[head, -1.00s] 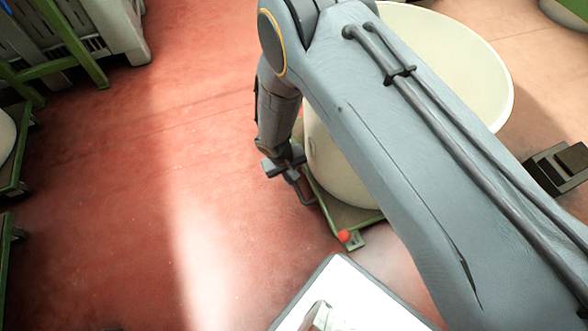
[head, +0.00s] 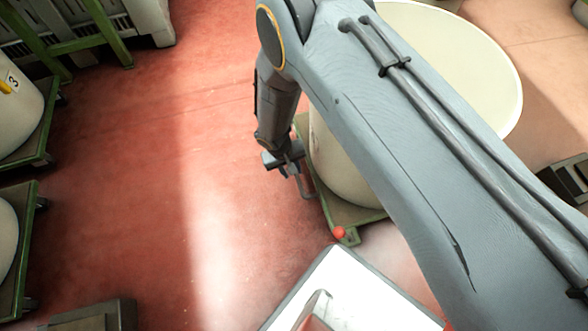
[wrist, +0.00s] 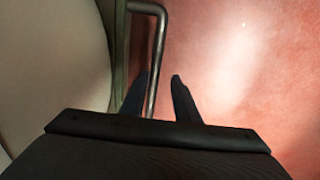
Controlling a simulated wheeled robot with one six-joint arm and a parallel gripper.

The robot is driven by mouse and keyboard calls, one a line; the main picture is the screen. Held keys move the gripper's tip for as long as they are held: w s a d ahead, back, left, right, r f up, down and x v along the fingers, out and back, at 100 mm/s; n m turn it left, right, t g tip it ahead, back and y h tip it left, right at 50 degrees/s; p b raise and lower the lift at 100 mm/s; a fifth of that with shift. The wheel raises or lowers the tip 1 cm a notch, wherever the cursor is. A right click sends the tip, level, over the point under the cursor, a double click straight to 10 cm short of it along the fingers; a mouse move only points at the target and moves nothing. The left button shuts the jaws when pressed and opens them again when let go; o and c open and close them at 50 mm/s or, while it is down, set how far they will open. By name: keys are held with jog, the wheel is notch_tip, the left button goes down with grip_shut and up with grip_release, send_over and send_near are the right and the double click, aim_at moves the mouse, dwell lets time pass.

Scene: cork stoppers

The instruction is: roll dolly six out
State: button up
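A large cream tub (head: 340,165) stands on a green dolly (head: 362,214) with a red knob (head: 339,232) at its near corner. My arm hides much of both, and I see no number on this tub. The dolly's grey bar handle (head: 305,187) sticks out on its left side. My gripper (head: 286,165) is at this handle. In the wrist view, the handle (wrist: 158,60) passes between my two fingers (wrist: 161,75). The fingers stand apart, with a gap showing to the right of the bar. The tub wall (wrist: 55,60) fills the left of that view.
At left, a tub marked 3 (head: 18,115) and another tub (head: 5,240) stand on green dollies. A grey crate (head: 150,15) is at the top left. Dark blocks lie at the bottom left (head: 95,316) and right (head: 570,180). Red floor (head: 140,180) between is clear.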

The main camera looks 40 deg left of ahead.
jog(key=shift+w+d, duration=0.15)
jog(key=shift+w, duration=0.05)
notch_tip(320, 180, up, 8)
jog(key=s+p, duration=0.1)
jog(key=p, duration=0.1)
jog(key=shift+s+a+f, duration=0.15)
jog(key=shift+s+a, duration=0.05)
jog(key=shift+a, duration=0.2)
jog(key=shift+s, duration=0.1)
dwell(0.4)
